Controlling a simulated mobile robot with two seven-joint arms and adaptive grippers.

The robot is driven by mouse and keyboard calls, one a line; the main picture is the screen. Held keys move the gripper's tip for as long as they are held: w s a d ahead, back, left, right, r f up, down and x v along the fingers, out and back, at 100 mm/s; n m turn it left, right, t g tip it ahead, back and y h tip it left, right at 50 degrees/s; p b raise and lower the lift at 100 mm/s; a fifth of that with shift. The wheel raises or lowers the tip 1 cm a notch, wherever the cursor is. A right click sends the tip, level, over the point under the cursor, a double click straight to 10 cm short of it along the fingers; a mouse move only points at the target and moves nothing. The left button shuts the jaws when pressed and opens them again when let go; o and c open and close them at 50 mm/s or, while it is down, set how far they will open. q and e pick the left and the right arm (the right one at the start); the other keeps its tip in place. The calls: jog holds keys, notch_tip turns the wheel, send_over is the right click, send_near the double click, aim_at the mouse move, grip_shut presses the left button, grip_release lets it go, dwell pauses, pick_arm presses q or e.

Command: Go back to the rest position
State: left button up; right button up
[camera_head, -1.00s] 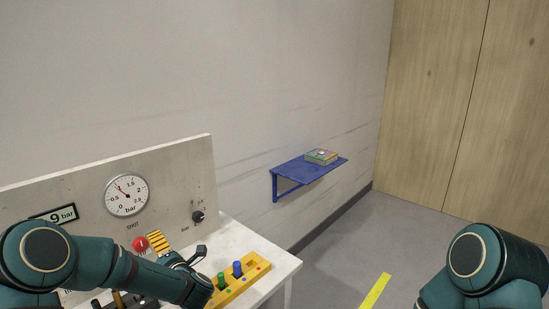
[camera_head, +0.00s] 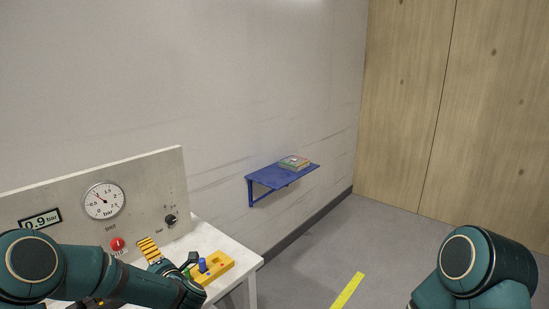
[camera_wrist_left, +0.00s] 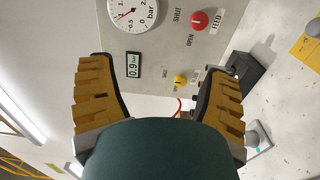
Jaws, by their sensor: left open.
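My left gripper (camera_head: 168,254) is at the lower left of the head view, in front of the white bench and its panel. Its yellow ribbed finger and a dark finger part stand apart. In the left wrist view my left gripper (camera_wrist_left: 164,60) is open, with both yellow fingers spread wide and nothing held between them. The panel (camera_wrist_left: 160,45) with its gauge shows beyond the fingertips. My right arm enters at the lower right of the head view; its gripper is out of frame.
A yellow block with pegs (camera_head: 220,265) lies on the bench. Floor right of the bench is clear.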

pick_arm(q)
jog(key=s+d+f+m+h+b, duration=0.25)
jog(key=d+f+m+h, duration=0.4)
jog(key=f, duration=0.35)
jog(key=s+d+f+m+h+b, duration=0.25)
jog(key=d+f+m+h, duration=0.35)
jog(key=f, duration=0.5)
jog(key=s+d+f+m+g+h+b, duration=0.1)
jog(key=s+d+f+m+g, duration=0.2)
jog(key=s, duration=0.4)
jog(key=s+d+f+m+g+h+b, duration=0.2)
jog(key=s+d+f+m+g, duration=0.1)
jog(key=s+f+m, duration=0.3)
jog(key=s+d+f+m+g+h+b, duration=0.2)
jog(key=s+d+f+m+g, duration=0.1)
jog(key=s, duration=0.7)
notch_tip(320, 180, down, 3)
jog(key=shift+d+f+m+g, duration=0.1)
jog(key=shift+d+m+g, duration=0.3)
jog(key=shift+d+m, duration=0.6)
jog(key=shift+d, duration=0.15)
